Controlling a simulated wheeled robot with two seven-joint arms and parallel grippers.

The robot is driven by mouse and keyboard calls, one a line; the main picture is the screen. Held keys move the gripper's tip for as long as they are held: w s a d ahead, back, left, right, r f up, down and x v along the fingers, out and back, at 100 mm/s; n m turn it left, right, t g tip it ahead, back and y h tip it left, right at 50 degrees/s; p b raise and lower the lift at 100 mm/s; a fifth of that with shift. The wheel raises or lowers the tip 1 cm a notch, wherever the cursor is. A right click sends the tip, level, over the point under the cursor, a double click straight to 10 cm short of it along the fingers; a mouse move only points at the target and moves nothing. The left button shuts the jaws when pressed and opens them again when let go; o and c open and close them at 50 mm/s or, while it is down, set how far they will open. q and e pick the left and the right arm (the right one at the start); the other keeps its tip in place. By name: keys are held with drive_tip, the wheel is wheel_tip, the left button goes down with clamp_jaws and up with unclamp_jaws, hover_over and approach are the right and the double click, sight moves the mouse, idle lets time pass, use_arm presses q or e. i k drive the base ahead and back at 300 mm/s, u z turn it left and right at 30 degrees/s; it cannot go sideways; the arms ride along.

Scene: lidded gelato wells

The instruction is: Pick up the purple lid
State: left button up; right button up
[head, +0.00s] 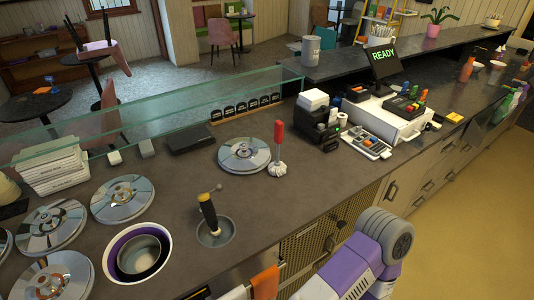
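I see no plainly purple lid. The lids in view are shiny round metal discs on the counter: one at the left (51,227), one right of it (122,198), one at the front left (54,278) and one farther back near the middle (244,154). The purple thing on the counter is a ring-shaped band (116,254) inside a round white rim, with a metal bowl (140,255) inside it. A purple and grey part of my arm shows at the bottom right. Neither gripper is in view.
A black-handled tool (208,215) stands in a small round well. A red-handled brush (279,145) stands by the middle lid. White containers (52,165) are stacked at the left. A glass guard (170,110) runs along the back. A till (385,120) stands at the right.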

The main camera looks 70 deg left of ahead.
sight(244, 152)
drive_tip(key=i, duration=1.95)
drive_tip(key=u, duration=2.95)
